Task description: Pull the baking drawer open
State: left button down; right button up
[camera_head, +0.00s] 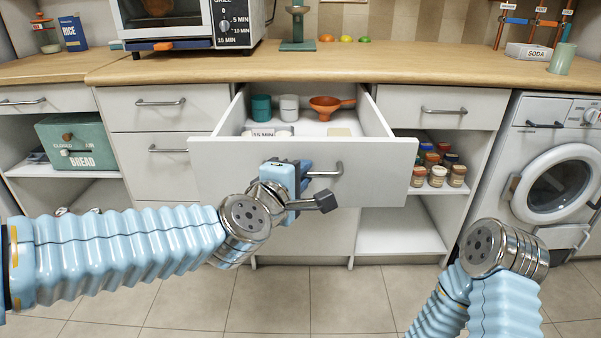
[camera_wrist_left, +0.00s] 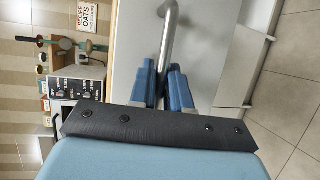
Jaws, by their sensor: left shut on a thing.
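The baking drawer (camera_head: 380,165) is pulled out from the counter, with its white front well forward of the cabinet. Inside it are a teal tub (camera_head: 261,108), a white tub (camera_head: 289,107) and an orange funnel or scoop (camera_head: 330,105). Its metal handle (camera_head: 338,168) is on the front. My left gripper (camera_head: 303,172) is shut on the handle's left part. In the left wrist view the blue fingers (camera_wrist_left: 164,85) close around the handle bar (camera_wrist_left: 170,35). My right arm shows at the lower right, but its gripper is not seen.
A toaster oven (camera_head: 190,25) stands on the wooden worktop (camera_head: 420,65). A teal bread bin (camera_head: 82,143) sits on the left shelf. Small jars (camera_head: 437,176) stand on the shelf right of the drawer. A washing machine (camera_head: 555,165) is at the far right. The tiled floor in front is clear.

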pick_arm(q)
jog(key=c, duration=1.4)
grip_release()
jog(key=shift+c, duration=0.2)
jog(key=p+v, duration=0.3)
jog(key=v, duration=1)
jog(key=shift+s+a, duration=0.15)
jog(key=shift+s, duration=0.2)
jog(key=shift+r, duration=0.1)
